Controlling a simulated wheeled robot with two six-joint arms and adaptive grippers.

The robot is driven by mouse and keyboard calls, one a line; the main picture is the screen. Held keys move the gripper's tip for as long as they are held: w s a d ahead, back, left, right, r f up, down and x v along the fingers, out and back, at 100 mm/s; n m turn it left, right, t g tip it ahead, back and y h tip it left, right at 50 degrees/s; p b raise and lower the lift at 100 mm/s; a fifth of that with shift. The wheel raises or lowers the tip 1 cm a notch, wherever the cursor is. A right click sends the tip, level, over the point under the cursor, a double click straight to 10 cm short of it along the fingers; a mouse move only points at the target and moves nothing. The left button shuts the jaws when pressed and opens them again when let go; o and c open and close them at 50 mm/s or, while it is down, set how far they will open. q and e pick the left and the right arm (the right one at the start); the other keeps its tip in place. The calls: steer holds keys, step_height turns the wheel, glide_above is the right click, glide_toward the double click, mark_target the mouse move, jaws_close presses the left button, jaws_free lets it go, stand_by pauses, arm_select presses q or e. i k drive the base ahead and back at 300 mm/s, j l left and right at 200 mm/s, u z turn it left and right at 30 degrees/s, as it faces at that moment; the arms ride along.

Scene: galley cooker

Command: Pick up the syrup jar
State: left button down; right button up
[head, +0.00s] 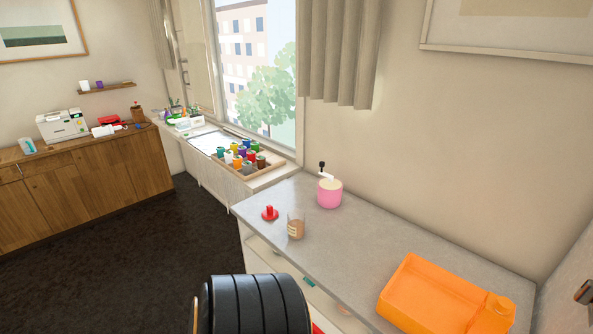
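A small clear jar (296,226) with tan-brown contents and a pale label stands upright on the grey counter (350,240), near its front edge. It looks like the syrup jar, though the label is too small to read. A red lid-like disc with a knob (270,213) lies just left of it, apart from the jar. A pink pot (329,194) with a white and black top stands behind the jar, towards the wall. Neither of my grippers can be made out in the head view. Nothing touches the jar.
A large orange canister (440,297) lies at the counter's right end. A black ribbed rounded form (255,306) fills the bottom middle, below the jar. A wooden tray (262,172) of colourful pots sits by the window. The counter between jar and canister is clear.

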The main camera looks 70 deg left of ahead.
mark_target(295, 217)
steer(key=u, duration=2.3)
